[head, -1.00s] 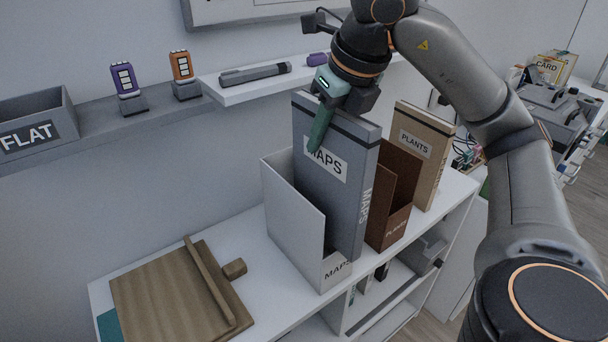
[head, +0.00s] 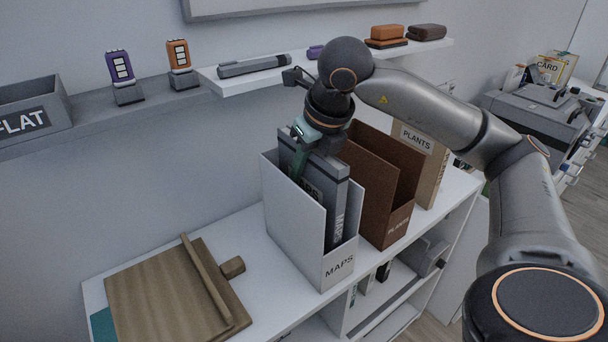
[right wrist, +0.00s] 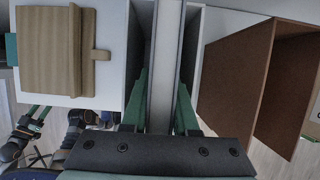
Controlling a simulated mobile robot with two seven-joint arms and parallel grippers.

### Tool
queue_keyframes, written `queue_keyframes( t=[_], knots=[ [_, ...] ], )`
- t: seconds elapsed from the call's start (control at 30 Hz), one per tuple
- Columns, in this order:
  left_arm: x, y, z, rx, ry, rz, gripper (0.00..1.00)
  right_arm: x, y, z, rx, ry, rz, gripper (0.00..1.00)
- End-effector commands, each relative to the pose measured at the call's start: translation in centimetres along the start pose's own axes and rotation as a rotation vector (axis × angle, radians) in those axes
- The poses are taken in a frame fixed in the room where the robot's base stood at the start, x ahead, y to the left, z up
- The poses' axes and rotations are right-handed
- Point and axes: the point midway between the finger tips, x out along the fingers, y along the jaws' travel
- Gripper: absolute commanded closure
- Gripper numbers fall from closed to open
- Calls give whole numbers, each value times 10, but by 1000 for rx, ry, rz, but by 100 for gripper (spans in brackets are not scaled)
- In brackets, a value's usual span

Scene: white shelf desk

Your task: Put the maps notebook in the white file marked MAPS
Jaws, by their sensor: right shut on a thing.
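The grey maps notebook (head: 336,196) stands upright inside the white file marked MAPS (head: 338,270), with its top part rising near the file's upper edge. Its label is partly hidden by the file's side wall and my gripper. My right gripper (head: 300,160) is above the file and shut on the notebook's top edge. In the right wrist view the notebook (right wrist: 165,70) runs between the two green fingers (right wrist: 160,100), with the white file's walls (right wrist: 139,35) on both sides.
The brown PLANTS file (head: 375,200) stands close to the right of the white file, with the tan PLANTS notebook (head: 430,150) behind it. A wooden board (head: 165,300) lies at left on the white top. A wall shelf (head: 240,88) is just behind my gripper.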

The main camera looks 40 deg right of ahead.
Motion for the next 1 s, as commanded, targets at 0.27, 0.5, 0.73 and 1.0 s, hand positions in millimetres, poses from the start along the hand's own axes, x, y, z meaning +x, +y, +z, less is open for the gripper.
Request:
queue_keyframes(
  t=[0.27,0.5,0.73,1.0],
  knots=[
    [1,1,-7,3,11,3,50,14,0,-1,1,-6,2,100],
    [4,1,-4,4,11,3,50,18,0,-2,1,-5,2,100],
    [4,1,-2,5,6,4,50,18,0,-4,0,-1,1,60],
    [0,2,-2,4,-1,4,50,14,0,-2,0,-2,1,60]
  ],
)
